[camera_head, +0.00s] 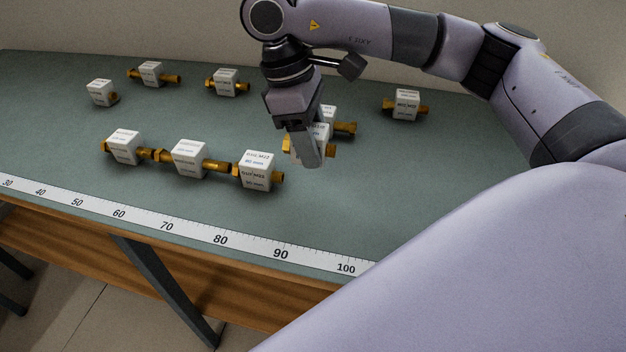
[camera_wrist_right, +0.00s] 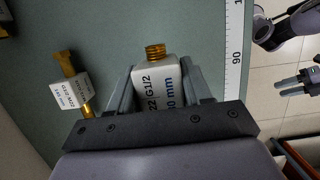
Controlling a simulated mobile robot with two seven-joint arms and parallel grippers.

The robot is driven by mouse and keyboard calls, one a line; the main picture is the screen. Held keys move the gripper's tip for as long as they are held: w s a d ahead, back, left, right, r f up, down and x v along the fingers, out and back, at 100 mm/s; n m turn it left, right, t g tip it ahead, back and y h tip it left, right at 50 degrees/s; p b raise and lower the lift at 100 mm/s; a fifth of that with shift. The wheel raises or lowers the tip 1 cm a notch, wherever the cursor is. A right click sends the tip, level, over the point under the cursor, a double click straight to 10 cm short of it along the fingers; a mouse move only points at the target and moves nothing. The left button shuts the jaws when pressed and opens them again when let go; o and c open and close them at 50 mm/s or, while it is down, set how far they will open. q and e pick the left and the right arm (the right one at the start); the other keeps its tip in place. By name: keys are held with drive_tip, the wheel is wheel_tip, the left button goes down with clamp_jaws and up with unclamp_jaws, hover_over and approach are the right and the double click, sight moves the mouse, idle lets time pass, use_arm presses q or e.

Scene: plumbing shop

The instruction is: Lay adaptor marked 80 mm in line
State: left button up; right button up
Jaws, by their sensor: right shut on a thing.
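My right gripper (camera_head: 310,160) is shut on an adaptor, a white block with brass ends. In the right wrist view the held adaptor (camera_wrist_right: 158,88) sits between the fingers (camera_wrist_right: 160,90), a brass thread pointing up the picture. Its label ends in "0 mm"; the first digit is unclear. To its left in the head view, three similar adaptors stand in a row: left (camera_head: 123,146), middle (camera_head: 189,158) and right (camera_head: 256,170). The held adaptor is just right of and behind the row's end. My left gripper (camera_wrist_right: 282,86) shows only in the right wrist view, with fingers apart.
Loose adaptors stand farther back: one at the left (camera_head: 99,92), two along the back (camera_head: 151,73), (camera_head: 226,82), one at the right (camera_head: 405,105), and one partly hidden behind my gripper (camera_head: 345,128). A ruler strip (camera_head: 193,234) runs along the front edge. The green bench top (camera_head: 225,125) is clear between rows.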

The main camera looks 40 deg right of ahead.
sight(319, 193)
wheel_tip(319, 193, down, 3)
drive_tip(key=shift+r, duration=0.15)
wheel_tip(319, 193, down, 5)
idle(0.3)
drive_tip(key=shift+f+b, duration=0.25)
drive_tip(key=shift+b, duration=0.15)
drive_tip(key=o, duration=1.1)
drive_tip(key=shift+r, duration=0.1)
